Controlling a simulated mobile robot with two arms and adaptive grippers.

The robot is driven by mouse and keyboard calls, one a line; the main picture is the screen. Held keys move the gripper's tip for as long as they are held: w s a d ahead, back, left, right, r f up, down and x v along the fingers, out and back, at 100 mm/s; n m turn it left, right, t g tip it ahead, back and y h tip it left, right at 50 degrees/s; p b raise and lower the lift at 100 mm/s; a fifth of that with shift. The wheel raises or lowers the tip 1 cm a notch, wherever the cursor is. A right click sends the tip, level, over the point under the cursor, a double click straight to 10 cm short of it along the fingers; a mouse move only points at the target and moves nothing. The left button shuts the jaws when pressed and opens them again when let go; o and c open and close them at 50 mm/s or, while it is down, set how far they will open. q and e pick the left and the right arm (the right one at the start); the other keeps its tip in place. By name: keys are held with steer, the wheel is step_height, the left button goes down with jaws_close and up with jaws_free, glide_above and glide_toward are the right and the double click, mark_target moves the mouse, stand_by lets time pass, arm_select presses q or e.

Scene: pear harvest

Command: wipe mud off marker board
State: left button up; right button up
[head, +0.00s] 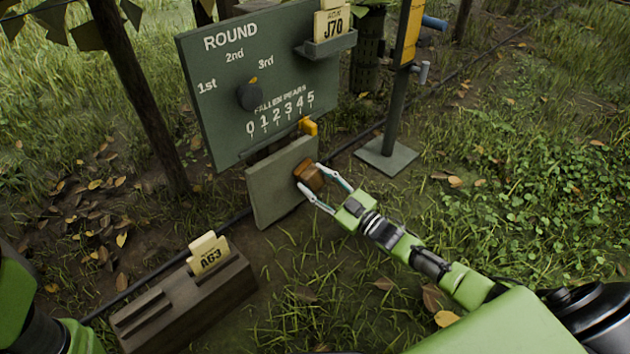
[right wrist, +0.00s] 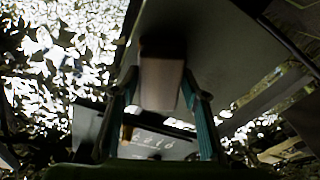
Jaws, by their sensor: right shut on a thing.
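The marker board (head: 268,192) is a small plain grey-green panel below the large score board. My right gripper (head: 310,177) is shut on a brown block (head: 309,171) and holds it at the right part of the panel's face. The block seems to touch the panel. In the right wrist view the block (right wrist: 162,75) sits between the two fingers, with a dark panel (right wrist: 215,55) right behind it. I cannot make out mud on the panel; the block and gripper hide part of it. My left gripper is out of view; only part of my left arm shows at the lower left.
The green score board (head: 222,110) carries a round dial, a yellow slider and a tray (head: 328,45) with card J70. A post on a square base (head: 386,156) stands to the right. A wooden box (head: 190,310) with card A63 lies front left. Open grass is at right.

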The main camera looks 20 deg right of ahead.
steer(key=shift+s+a+r+p, duration=0.1)
steer(key=shift+s+a+p, duration=0.3)
steer(key=shift+a, duration=0.55)
steer(key=shift+s+a+f+p, duration=0.1)
steer(key=shift+s+a+p, duration=0.15)
steer(key=shift+a+p, duration=0.5)
steer(key=shift+s+a+r+p, duration=0.1)
steer(key=shift+s+a+p, duration=0.2)
steer(key=shift+a, duration=0.8)
steer(key=shift+s+a+p, duration=0.3)
steer(key=shift+s+a, duration=0.05)
steer(key=shift+a, duration=0.55)
steer(key=shift+s+a+p, duration=0.3)
steer(key=shift+a+p, duration=0.05)
steer(key=shift+a, duration=0.6)
steer(key=shift+s+a+p, duration=0.3)
steer(key=shift+s+a, duration=0.05)
steer(key=shift+a, duration=0.55)
steer(key=p+v, duration=0.2)
steer(key=v, duration=0.4)
steer(key=shift+r+p, duration=0.15)
steer(key=shift+p, duration=0.25)
steer(key=shift+s, duration=0.2)
